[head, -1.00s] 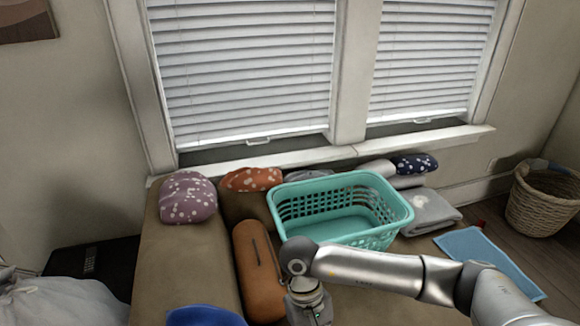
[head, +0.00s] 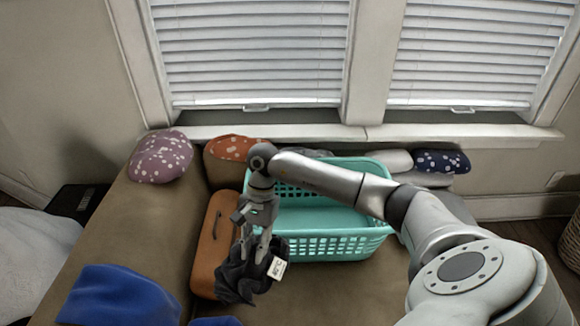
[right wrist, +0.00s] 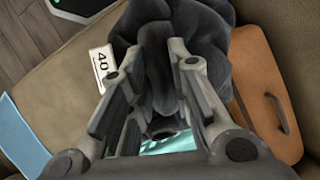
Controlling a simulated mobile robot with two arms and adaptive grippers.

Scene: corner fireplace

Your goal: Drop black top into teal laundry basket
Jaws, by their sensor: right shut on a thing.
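The teal laundry basket (head: 345,244) stands on the sofa below the window, and its visible inside looks empty. My right gripper (head: 256,250) is shut on the black top (head: 238,281), a crumpled dark cloth with a white tag. The top hangs just in front of the basket's left front corner, outside the rim in the head view. In the right wrist view the black top (right wrist: 180,50) bunches between the fingers (right wrist: 160,95), and a bit of the teal basket (right wrist: 165,144) shows below. My left gripper is not in view.
An orange-brown case (head: 208,262) lies left of the basket. A blue cloth (head: 120,296) lies on the sofa at front left. Spotted pillows (head: 160,157) line the back. A wicker basket (head: 572,243) stands at the far right.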

